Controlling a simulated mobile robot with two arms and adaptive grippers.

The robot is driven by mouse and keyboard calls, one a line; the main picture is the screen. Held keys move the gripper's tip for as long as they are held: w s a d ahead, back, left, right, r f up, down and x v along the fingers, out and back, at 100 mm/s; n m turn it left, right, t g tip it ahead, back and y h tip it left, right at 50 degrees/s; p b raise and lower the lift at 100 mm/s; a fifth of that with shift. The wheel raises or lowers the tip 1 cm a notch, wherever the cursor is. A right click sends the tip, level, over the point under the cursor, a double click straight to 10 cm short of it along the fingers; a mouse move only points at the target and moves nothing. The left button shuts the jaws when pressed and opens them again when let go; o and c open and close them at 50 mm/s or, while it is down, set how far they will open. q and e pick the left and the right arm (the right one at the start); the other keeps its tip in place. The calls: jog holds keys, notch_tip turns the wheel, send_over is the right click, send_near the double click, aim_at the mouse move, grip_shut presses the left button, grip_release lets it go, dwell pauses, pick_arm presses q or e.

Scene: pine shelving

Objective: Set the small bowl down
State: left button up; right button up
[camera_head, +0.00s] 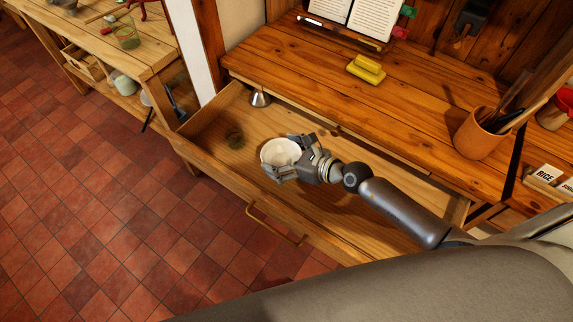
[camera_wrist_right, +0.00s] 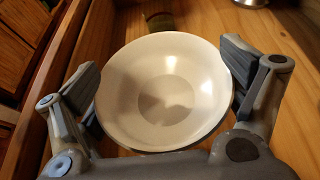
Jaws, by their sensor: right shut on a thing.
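The small white bowl (camera_head: 279,152) is in my right gripper (camera_head: 284,157), over the inside of an open wooden drawer (camera_head: 213,160). In the right wrist view the bowl (camera_wrist_right: 165,90) is upright, empty inside, with one finger of the gripper (camera_wrist_right: 163,84) on each side of its rim. The gripper is shut on it. I cannot tell if the bowl's base touches the drawer floor. My left gripper is not in view.
A metal funnel-like thing (camera_head: 260,98) and a small dark round thing (camera_head: 233,134) are in the drawer's left part. The wooden worktop (camera_head: 310,62) above holds a yellow block (camera_head: 366,69), an open book (camera_head: 358,14) and a terracotta pot (camera_head: 475,136).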

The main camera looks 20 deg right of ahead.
aim_at(286, 163)
jog(key=shift+w+d+f, duration=0.1)
jog(key=shift+d+f, duration=0.25)
jog(key=shift+f, duration=0.1)
jog(key=f+b, duration=0.2)
jog(key=f, duration=0.1)
jog(key=shift+d+f, duration=0.1)
jog(key=shift+d, duration=0.25)
jog(key=shift+w+f+b, duration=0.1)
jog(key=shift+f+b, duration=0.2)
jog(key=shift+b, duration=0.05)
jog(key=shift+r, duration=0.1)
jog(key=shift+f, duration=0.25)
jog(key=o, duration=0.9)
